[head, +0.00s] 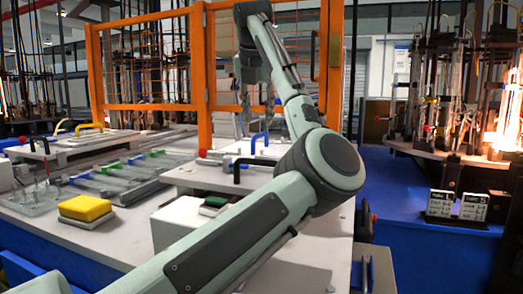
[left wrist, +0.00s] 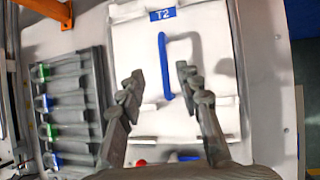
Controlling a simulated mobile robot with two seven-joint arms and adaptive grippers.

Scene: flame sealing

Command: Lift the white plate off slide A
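In the left wrist view, a white plate (left wrist: 208,50) with an upright blue bar handle (left wrist: 163,65) lies flat below my left gripper (left wrist: 160,76). It bears a blue label "T2" (left wrist: 162,15). The two fingers are apart, one on each side of the handle, with nothing held between them. In the head view, my left gripper (head: 256,98) hangs pointing down at the far side of the bench, in front of the orange frame. I cannot read a label for slide A, and anything under the plate is hidden. My right gripper is not in view.
A dark rack (left wrist: 70,105) with green and blue clips lies left of the plate. A yellow sponge (head: 85,208) sits at the bench's left front. A black handle (head: 240,170) and red knob (head: 202,153) stand nearer me. The orange frame (head: 203,60) rises behind.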

